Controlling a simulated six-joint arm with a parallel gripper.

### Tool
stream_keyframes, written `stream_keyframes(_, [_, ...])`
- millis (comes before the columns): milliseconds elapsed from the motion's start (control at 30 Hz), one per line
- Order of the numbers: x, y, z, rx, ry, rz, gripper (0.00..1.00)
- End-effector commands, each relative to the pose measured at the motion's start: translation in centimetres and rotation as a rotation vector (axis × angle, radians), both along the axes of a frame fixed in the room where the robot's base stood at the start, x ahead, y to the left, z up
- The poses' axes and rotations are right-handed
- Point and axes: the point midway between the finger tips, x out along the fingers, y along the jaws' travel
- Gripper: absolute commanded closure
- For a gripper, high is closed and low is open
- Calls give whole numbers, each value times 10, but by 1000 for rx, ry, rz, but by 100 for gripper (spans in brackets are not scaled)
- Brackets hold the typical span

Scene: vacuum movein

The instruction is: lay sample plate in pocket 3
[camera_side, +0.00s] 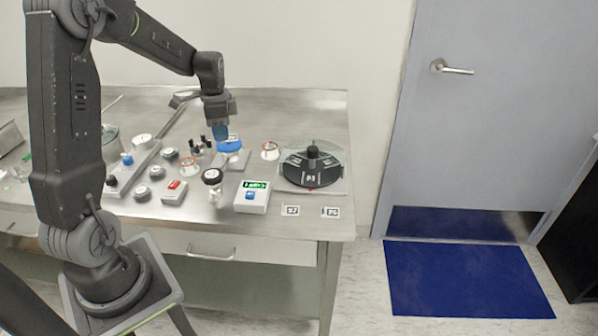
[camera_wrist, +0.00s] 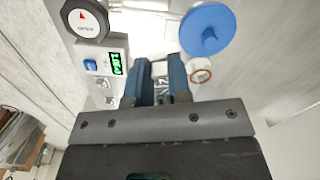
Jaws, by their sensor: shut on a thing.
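My gripper (camera_side: 221,135) points down above the middle of the steel bench, close to a blue round piece (camera_side: 230,146) on a grey base. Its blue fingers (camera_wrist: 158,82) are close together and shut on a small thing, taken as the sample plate. That thing is mostly hidden between the fingers, and its shape cannot be made out. The dark round carousel (camera_side: 302,171) with white pocket labels and a black knob stands to the right, apart from my gripper. One front label seems to read 3. The blue round piece also shows in the wrist view (camera_wrist: 207,28).
A clear round cover (camera_side: 329,152) lies over part of the carousel. A white box with a green display (camera_side: 252,197), a round dial on a post (camera_side: 212,177) and an orange-ringed cup (camera_side: 270,151) stand nearby. Several small fittings crowd the left. The bench's right edge lies just beyond the carousel.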

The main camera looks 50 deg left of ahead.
Motion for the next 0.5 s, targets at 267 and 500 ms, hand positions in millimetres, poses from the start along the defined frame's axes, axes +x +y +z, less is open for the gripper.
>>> stream_keyframes(267, [33, -33, 6, 0, 0, 464, 100])
stream_keyframes(500, [57, -64, 12, -1, 1, 863, 100])
